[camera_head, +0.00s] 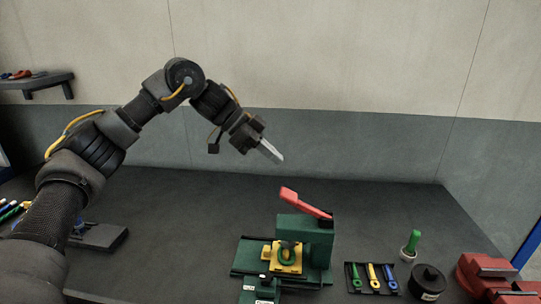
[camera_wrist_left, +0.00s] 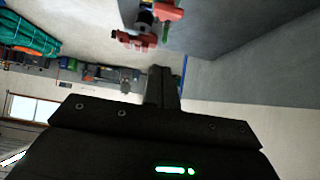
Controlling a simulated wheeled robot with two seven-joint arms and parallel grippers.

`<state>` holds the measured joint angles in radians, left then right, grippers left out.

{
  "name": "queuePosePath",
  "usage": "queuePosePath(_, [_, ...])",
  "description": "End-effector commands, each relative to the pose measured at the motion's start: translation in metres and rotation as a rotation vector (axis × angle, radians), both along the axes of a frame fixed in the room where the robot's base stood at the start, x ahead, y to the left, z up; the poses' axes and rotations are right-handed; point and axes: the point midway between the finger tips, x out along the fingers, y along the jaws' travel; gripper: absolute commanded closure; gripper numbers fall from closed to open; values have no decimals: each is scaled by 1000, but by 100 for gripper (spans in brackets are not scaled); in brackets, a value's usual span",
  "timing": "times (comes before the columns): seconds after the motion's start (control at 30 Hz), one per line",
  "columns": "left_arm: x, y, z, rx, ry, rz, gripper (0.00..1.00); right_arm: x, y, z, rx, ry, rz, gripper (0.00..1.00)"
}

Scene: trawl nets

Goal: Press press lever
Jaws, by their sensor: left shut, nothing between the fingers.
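The press (camera_head: 318,235) is a green machine on the dark bench, right of the middle in the head view. Its lever is a red handle (camera_head: 303,202) on top, tilted up toward the left. A yellow fixture (camera_head: 287,266) with a green ring sits at the press's front. My left gripper (camera_head: 273,154) is shut and empty, in the air above and slightly left of the lever, clear of it. In the left wrist view the shut fingers (camera_wrist_left: 163,88) show at the middle. My right gripper is not in view.
A tray (camera_head: 357,284) of coloured tools, a small cup with a green-handled item (camera_head: 413,243), a black round container (camera_head: 427,281) and a red vise (camera_head: 490,275) stand right of the press. A wall (camera_head: 370,145) runs behind. The bench behind the press is clear.

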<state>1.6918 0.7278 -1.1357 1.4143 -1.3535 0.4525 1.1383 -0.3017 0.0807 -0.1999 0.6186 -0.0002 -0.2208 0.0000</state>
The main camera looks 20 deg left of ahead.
Motion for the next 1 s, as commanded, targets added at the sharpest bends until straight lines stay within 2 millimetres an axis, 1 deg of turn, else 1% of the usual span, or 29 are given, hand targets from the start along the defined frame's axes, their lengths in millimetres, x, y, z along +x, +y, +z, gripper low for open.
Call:
queuePosePath(0.03, [2,-8,-6,3,4,-3,100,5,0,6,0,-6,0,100])
queuePosePath(0.13, [5,-25,-19,3,5,-4,100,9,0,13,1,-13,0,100])
queuePosePath(0.33, [13,-54,-46,1,3,-4,100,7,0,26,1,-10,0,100])
queuePosePath(0.5, [10,-41,-68,1,3,0,100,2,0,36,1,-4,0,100])
queuePosePath(0.63, [9,-37,-78,2,2,-1,100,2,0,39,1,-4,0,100])
queuePosePath(0.8, [9,-35,-83,0,0,-1,100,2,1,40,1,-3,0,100])
queuePosePath(1.0, [9,-35,-83,0,0,-1,100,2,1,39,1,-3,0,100])
